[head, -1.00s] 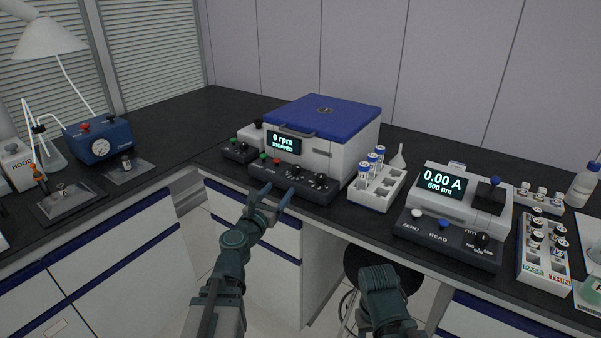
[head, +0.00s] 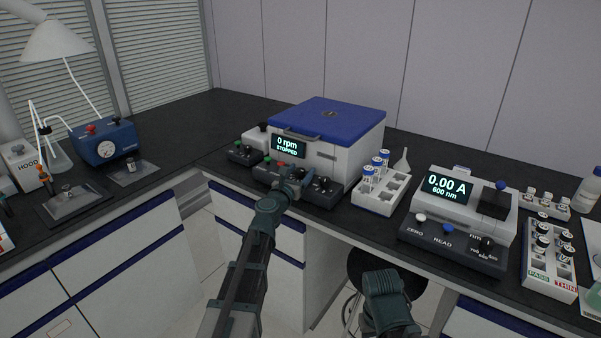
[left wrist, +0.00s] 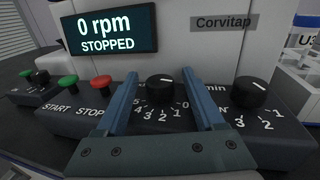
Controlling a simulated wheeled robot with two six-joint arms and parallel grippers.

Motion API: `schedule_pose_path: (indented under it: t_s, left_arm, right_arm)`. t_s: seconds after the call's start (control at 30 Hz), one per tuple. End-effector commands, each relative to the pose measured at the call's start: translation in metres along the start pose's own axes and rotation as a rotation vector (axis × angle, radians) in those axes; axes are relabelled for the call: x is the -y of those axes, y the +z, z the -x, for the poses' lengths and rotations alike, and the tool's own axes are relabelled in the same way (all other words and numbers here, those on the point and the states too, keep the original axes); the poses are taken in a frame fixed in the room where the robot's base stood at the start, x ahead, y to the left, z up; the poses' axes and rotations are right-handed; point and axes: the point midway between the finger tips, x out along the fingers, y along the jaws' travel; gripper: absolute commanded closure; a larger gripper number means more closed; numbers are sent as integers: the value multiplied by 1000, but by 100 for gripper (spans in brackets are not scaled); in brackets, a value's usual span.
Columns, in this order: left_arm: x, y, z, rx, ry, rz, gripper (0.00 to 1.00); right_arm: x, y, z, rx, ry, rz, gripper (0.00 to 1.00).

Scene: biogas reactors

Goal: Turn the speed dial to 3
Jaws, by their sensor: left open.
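The centrifuge (head: 352,152) has a blue lid, shut, and its display (left wrist: 108,31) reads 0 rpm, STOPPED. In the left wrist view, a black dial (left wrist: 160,88) with numbers 0 to 5 around its lower side sits between the fingers of my left gripper (left wrist: 160,75). Its white mark points up and right, away from the 3. The open fingers flank the dial with a gap on each side; its name label is hidden. A second dial (left wrist: 250,92), marked min, is to the right. My left gripper (head: 292,176) reaches the front panel in the head view.
Green START (left wrist: 68,81) and red STOP (left wrist: 102,82) buttons are left of the left finger. A vial rack (head: 380,194) and a photometer (head: 458,215) stand to the right. The bench front edge lies below the panel.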

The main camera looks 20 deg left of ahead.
Motion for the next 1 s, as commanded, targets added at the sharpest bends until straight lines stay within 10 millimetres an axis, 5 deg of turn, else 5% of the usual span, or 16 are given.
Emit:
schedule_pose_path:
  t_s: [0.23,0.6,1.0]
  left_arm:
    - [0,0,0,0,0,0,33]
    - [0,0,0,0,0,0,100]
    - [-2,0,-1,0,-60,0,100]
  right_arm:
    - [0,0,0,0,0,0,50]
    - [0,0,0,0,0,0,50]
    - [0,0,0,0,0,0,50]
